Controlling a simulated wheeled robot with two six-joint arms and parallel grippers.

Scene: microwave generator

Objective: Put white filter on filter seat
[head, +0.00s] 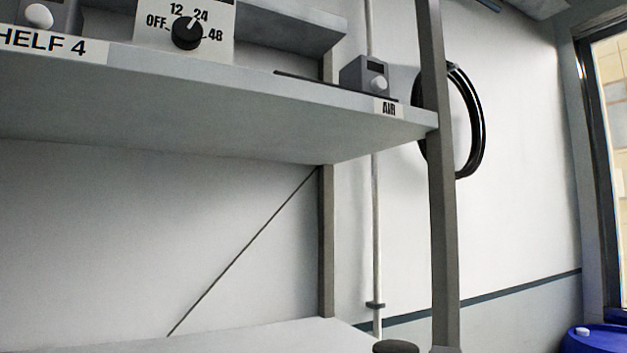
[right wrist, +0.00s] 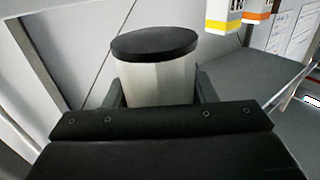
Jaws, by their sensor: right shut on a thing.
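The white filter (right wrist: 160,84), a pale upright cylinder with a black round top, stands in the middle of the right wrist view. My right gripper (right wrist: 160,92) is shut on it, with one dark finger on each side. The filter's lower end is hidden behind the gripper body. A dark round top (head: 395,346) shows at the bottom edge of the head view; I cannot tell whether it is the filter's. I cannot make out the filter seat in either view. My left gripper is not in view.
A grey shelf (head: 210,112) marked "SHELF 4" carries a dial panel (head: 188,22) and a small box (head: 364,77) above an "AIR" label. A shelf post (head: 443,220) stands beside a black hose coil (head: 478,120). A blue drum (head: 597,342) is at lower right.

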